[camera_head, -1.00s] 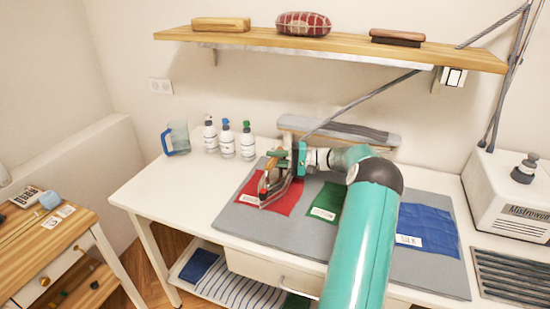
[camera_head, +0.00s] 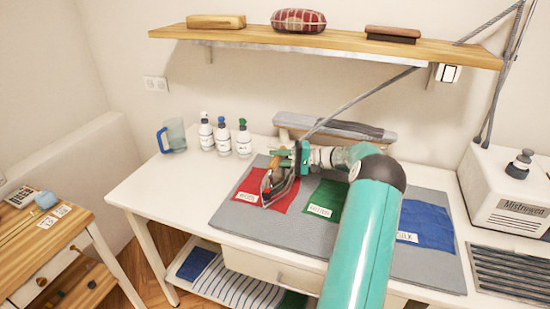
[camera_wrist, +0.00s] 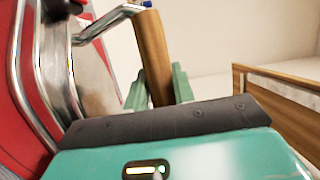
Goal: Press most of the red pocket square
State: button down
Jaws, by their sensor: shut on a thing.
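The red pocket square (camera_head: 283,205) lies flat on the left part of the grey pressing mat (camera_head: 330,246). A white label lies at its lower left. My gripper (camera_head: 276,158) is shut on the wooden handle of a metal iron (camera_head: 277,190). The iron is over the right part of the red square and hides some of it. I cannot tell whether its plate touches the cloth. In the wrist view the fingers of my gripper (camera_wrist: 157,88) hold the handle, with the iron's shiny body (camera_wrist: 95,75) and red cloth (camera_wrist: 12,75) at left.
A green cloth (camera_head: 327,196) and a blue cloth (camera_head: 428,222) lie on the mat to the right. Several bottles and a blue-handled jug (camera_head: 175,136) stand at the back left. A padded board (camera_head: 335,127) is behind the arm. A grey cord (camera_head: 360,95) runs up from the iron.

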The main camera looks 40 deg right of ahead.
jog(key=shift+s+d+f, duration=0.1)
jog(key=shift+s+d, duration=0.25)
jog(key=shift+s, duration=0.35)
jog(key=shift+s+d+r, duration=0.1)
jog(key=shift+s+d, duration=0.3)
jog(key=shift+s, duration=0.25)
jog(key=shift+s+d+f, duration=0.1)
jog(key=shift+s+d, duration=0.25)
jog(key=shift+s, duration=0.35)
jog(key=shift+w+a, duration=0.1)
jog(key=shift+w+a, duration=0.45)
jog(key=shift+w, duration=0.4)
jog(key=shift+w+a, duration=0.45)
jog(key=shift+w, duration=0.35)
jog(key=shift+w+a, duration=0.35)
jog(key=shift+w, duration=0.35)
jog(key=shift+w+a, duration=0.3)
jog(key=shift+w, duration=0.4)
jog(key=shift+w+a+r, duration=0.1)
jog(key=shift+w+r, duration=0.05)
jog(key=shift+r, duration=0.05)
jog(key=w+a, duration=0.3)
jog(key=w, duration=0.3)
jog(key=shift+r, duration=0.2)
jog(key=shift+s+r, duration=0.1)
notch_tip(320, 180, up, 7)
dwell(1.2)
